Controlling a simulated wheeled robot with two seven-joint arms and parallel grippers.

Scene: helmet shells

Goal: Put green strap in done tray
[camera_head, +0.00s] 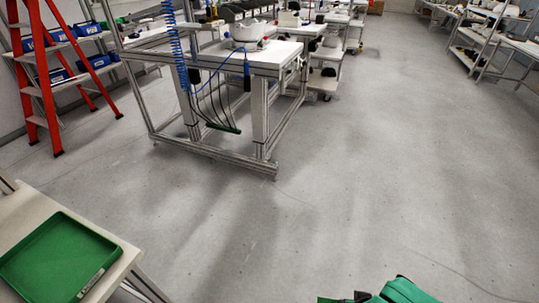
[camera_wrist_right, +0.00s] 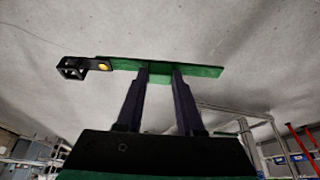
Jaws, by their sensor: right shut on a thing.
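The green strap (camera_wrist_right: 120,64) has a black buckle and a yellow round spot at its left end in the right wrist view. My right gripper (camera_wrist_right: 160,72) is shut on the strap near its middle, and the strap lies across both fingertips. The strap is held up in the air over the floor. In the head view only part of my right wrist shows at the bottom edge, right of centre. A green tray (camera_head: 52,262) with a pale label on its front rim lies on a table at the lower left. The tray looks empty. My left gripper is out of view.
The tray stands on a pale table (camera_head: 122,262) cut off by the picture's lower left. A framed workbench (camera_head: 262,62) with hanging blue coiled hose stands beyond. The grey floor between is clear.

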